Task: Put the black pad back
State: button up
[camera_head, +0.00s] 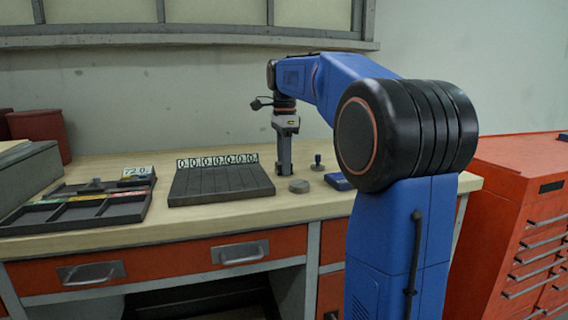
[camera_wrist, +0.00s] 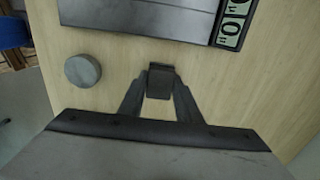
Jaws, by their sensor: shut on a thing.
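My gripper (camera_wrist: 160,84) is shut on a small dark block, the black pad (camera_wrist: 160,82), which sits between the fingertips in the wrist view. In the head view my gripper (camera_head: 284,172) points straight down close above the wooden bench top (camera_head: 135,224), just right of the dark grooved board (camera_head: 222,184). The pad cannot be made out in the head view. I cannot tell whether it touches the bench top.
A grey round disc (camera_head: 299,186) lies close to my gripper, with a dark knob (camera_head: 317,162) and a blue object (camera_head: 338,182) further right. Number cards (camera_head: 217,160) stand along the board's back edge. A black compartment tray (camera_head: 92,208) lies at left.

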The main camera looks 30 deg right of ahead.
jog(key=o, duration=1.2)
jog(key=shift+f, duration=0.1)
notch_tip(320, 180, up, 12)
